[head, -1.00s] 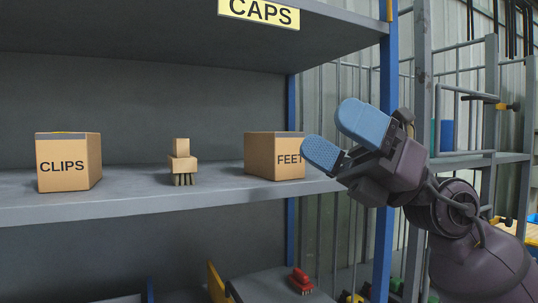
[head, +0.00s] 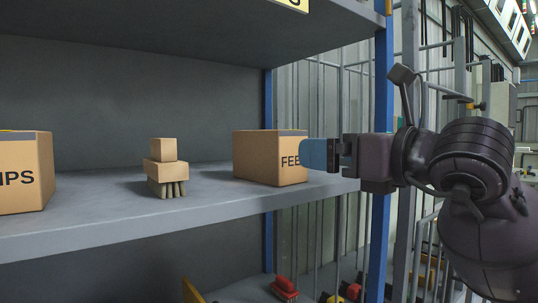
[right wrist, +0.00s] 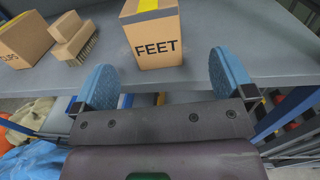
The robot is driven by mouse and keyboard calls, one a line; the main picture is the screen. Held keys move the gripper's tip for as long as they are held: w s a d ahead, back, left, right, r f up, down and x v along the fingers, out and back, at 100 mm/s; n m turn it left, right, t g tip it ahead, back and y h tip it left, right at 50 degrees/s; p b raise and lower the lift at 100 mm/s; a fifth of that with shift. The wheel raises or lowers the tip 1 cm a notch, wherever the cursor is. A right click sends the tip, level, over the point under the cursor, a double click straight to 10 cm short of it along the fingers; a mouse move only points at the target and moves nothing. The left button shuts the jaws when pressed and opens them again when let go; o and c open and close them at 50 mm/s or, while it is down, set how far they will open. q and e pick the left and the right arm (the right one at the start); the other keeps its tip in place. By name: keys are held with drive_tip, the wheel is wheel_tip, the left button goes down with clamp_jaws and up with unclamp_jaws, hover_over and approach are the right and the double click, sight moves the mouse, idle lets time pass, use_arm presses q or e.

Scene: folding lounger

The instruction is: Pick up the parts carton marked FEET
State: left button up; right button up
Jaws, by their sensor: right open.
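The FEET carton (head: 262,160) is a brown box standing upright on the grey shelf, near its right end in the head view. In the right wrist view the carton (right wrist: 153,40) shows its FEET label and yellow tape on top. My right gripper (head: 318,155) is at shelf height, just right of and in front of the carton, covering the end of its label. In the right wrist view the open blue fingers (right wrist: 164,85) are spread wider than the carton, which stands ahead between their lines. The gripper holds nothing. My left gripper is out of view.
A wooden brush (head: 166,168) stands left of the carton, with a gap between them. The CLIPS carton (head: 24,172) is farther left. A blue post (head: 382,100) rises at the shelf's right end, and an upper shelf (head: 200,35) hangs above.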

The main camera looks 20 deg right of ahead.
sight(281, 147)
drive_tip(key=x, duration=1)
drive_tip(key=shift+w+a, duration=0.2)
drive_tip(key=shift+a, duration=0.35)
drive_tip(key=c, duration=1.1)
drive_tip(key=shift+c, duration=0.2)
drive_tip(key=shift+r, duration=0.1)
